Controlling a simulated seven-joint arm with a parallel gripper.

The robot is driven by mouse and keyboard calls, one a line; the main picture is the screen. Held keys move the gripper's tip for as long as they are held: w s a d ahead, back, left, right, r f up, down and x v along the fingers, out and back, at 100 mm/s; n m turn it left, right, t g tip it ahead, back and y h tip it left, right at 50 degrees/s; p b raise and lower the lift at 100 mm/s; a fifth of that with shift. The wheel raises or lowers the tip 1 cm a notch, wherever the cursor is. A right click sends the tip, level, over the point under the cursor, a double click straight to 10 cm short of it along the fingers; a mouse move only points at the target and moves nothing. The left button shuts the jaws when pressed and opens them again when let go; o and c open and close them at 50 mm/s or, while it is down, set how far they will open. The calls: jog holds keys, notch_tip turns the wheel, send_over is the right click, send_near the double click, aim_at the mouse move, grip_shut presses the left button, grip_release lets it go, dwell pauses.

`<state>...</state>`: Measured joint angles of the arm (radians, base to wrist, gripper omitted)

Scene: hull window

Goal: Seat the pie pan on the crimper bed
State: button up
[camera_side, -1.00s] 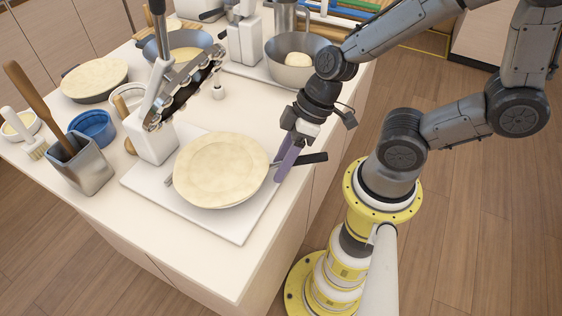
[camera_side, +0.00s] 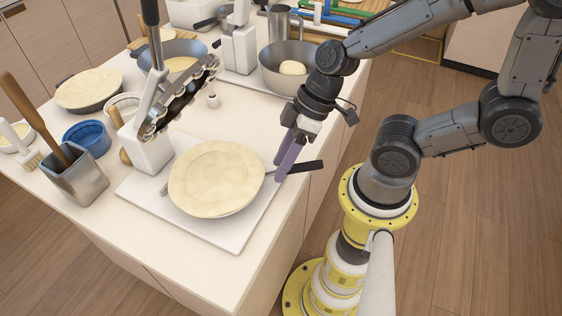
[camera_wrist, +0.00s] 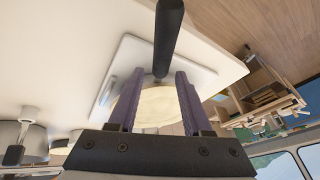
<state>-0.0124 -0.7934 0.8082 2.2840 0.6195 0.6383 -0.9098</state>
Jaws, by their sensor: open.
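The pie pan (camera_side: 217,178), filled with pale crust, lies over the white crimper bed (camera_side: 212,238), its black handle (camera_side: 306,170) pointing right past the counter edge. The crust (camera_wrist: 156,107) and handle (camera_wrist: 168,38) also show in the wrist view. The pan hides the middle of the bed, so I cannot tell how it rests there. The crimper's toothed head (camera_side: 180,98) is raised on a white post (camera_side: 146,150) behind the pan. My gripper (camera_side: 283,168) is open, its purple fingers apart at the handle. In the wrist view the handle runs between the fingers (camera_wrist: 154,84).
A metal holder (camera_side: 77,178) with a wooden tool and a blue bowl (camera_side: 87,137) stand left of the crimper. Another crust-filled pan (camera_side: 90,89) lies behind them. A steel bowl with dough (camera_side: 270,78) stands near my wrist. The counter's front strip is clear.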

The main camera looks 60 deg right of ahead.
jog(key=shift+d+r, duration=0.1)
jog(key=shift+r, duration=0.1)
jog(key=o, duration=0.6)
jog(key=shift+c, duration=0.2)
jog(key=shift+s+f, duration=0.1)
jog(key=shift+s, duration=0.05)
jog(key=shift+c, duration=0.5)
jog(key=c, duration=0.5)
jog(key=shift+o, duration=0.2)
